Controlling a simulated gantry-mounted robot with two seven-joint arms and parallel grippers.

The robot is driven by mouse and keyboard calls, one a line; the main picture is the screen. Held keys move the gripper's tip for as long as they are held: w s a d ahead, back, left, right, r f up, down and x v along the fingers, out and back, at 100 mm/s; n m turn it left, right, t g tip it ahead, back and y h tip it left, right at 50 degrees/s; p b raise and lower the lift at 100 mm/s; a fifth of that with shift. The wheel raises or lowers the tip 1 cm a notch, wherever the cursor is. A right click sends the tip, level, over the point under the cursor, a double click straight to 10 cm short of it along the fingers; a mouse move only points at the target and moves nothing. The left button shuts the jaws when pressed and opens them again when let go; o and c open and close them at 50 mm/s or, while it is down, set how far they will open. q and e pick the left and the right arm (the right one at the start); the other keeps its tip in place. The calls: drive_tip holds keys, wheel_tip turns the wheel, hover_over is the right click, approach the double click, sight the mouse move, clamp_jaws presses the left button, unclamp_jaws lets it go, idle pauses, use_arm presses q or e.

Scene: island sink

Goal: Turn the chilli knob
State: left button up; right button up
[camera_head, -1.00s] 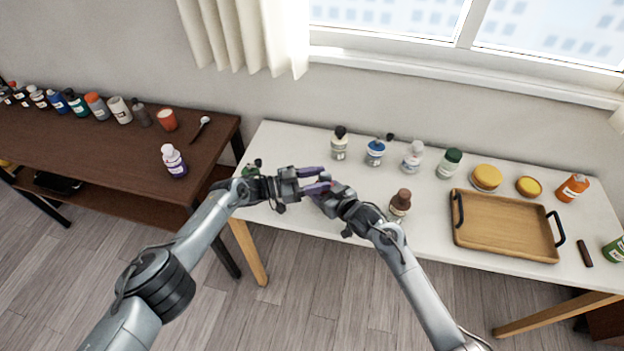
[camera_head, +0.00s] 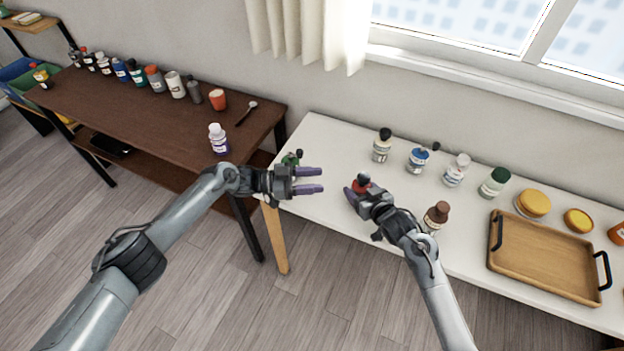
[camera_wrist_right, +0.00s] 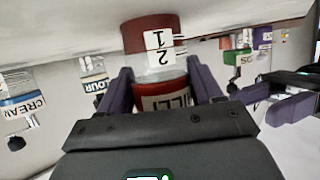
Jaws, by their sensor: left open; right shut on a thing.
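The chilli jar (camera_head: 363,182) is red with a dark top and stands near the left part of the white table. In the right wrist view the jar (camera_wrist_right: 165,95) shows a label ending in "ILLI" and a red dial with the numbers 1 and 2. My right gripper (camera_head: 358,190) is shut on it, with its fingers (camera_wrist_right: 162,88) on both sides. Part of the jar is hidden by the gripper in the head view. My left gripper (camera_head: 321,180) is open and empty, apart from the jar to its left. It also shows at the right of the right wrist view (camera_wrist_right: 292,100).
A green-marked jar (camera_head: 289,160) stands behind my left gripper. A brown-topped jar (camera_head: 436,217) is right of my right gripper. Several jars line the back of the white table (camera_head: 335,135), and a wooden tray (camera_head: 545,258) lies right. A dark table (camera_head: 120,110) holds more bottles.

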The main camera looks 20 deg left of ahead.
sight(358, 180)
use_arm(q)
drive_tip(key=shift+s, duration=0.1)
idle(0.3)
drive_tip(key=shift+n+t+y, duration=0.3)
drive_tip(key=shift+n+t, duration=0.1)
drive_tip(key=shift+t, duration=0.4)
drive_tip(key=s+d+f, duration=0.2)
drive_tip(key=d, duration=0.1)
drive_tip(key=shift+s+d+t, duration=0.2)
drive_tip(key=shift+s+t, duration=0.1)
drive_tip(key=w+d+n+t, duration=0.1)
drive_tip(key=w+d, duration=0.1)
drive_tip(key=w+d+r+n+t+y, duration=0.1)
drive_tip(key=w+d, duration=0.1)
drive_tip(key=d, duration=0.1)
drive_tip(key=w+d+r+n+t+y, duration=0.1)
drive_tip(key=d, duration=0.2)
drive_tip(key=shift+w+d+t, duration=0.1)
drive_tip(key=shift+w+t, duration=0.2)
drive_tip(key=shift+w, duration=0.1)
drive_tip(key=shift+c, duration=0.2)
